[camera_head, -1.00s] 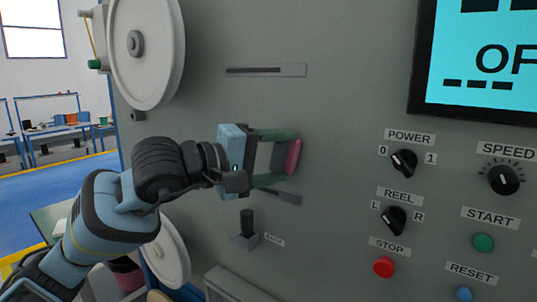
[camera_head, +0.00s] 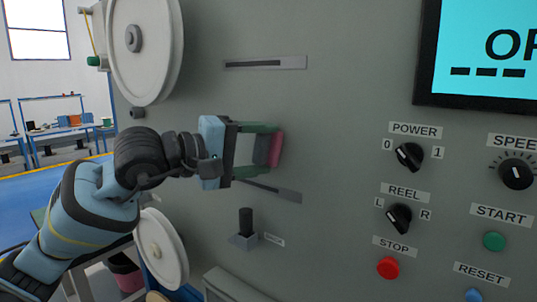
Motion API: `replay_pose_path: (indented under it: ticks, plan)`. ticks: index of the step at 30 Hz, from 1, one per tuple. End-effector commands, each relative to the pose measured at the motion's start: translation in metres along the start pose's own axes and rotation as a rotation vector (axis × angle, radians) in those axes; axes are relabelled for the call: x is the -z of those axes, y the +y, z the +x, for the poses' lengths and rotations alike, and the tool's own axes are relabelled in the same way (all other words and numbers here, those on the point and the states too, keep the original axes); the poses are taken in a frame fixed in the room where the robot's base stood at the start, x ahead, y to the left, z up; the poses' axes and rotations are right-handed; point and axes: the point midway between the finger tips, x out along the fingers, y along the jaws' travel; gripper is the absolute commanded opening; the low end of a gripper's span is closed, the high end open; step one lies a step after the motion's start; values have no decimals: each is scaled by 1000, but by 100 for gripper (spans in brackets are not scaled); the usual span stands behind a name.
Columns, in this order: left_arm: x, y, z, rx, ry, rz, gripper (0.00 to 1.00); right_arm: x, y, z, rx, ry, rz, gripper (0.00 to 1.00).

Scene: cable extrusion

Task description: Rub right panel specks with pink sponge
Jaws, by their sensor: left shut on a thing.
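My left gripper (camera_head: 272,150) is shut on the pink sponge (camera_head: 276,150), which sits between its green fingertips. The sponge is at the face of the grey machine panel (camera_head: 340,110), left of the knobs. I cannot tell whether it touches the panel. No specks can be made out on the panel from here. My right gripper is not in view.
On the panel are a screen (camera_head: 480,60), a POWER knob (camera_head: 409,156), a REEL knob (camera_head: 399,217), a red STOP button (camera_head: 388,267) and a green START button (camera_head: 494,241). A black lever (camera_head: 245,222) stands below the gripper. White reels (camera_head: 160,50) are at the left.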

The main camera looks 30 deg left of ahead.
Motion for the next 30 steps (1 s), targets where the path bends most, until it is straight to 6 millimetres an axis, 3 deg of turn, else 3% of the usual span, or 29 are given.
replay_pose_path:
  ticks: [11,30]
  plan:
    - [1,0,-3,-1,0,0,45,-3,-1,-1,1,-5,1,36]
    - [-19,-3,-49,3,1,-1,45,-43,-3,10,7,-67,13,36]
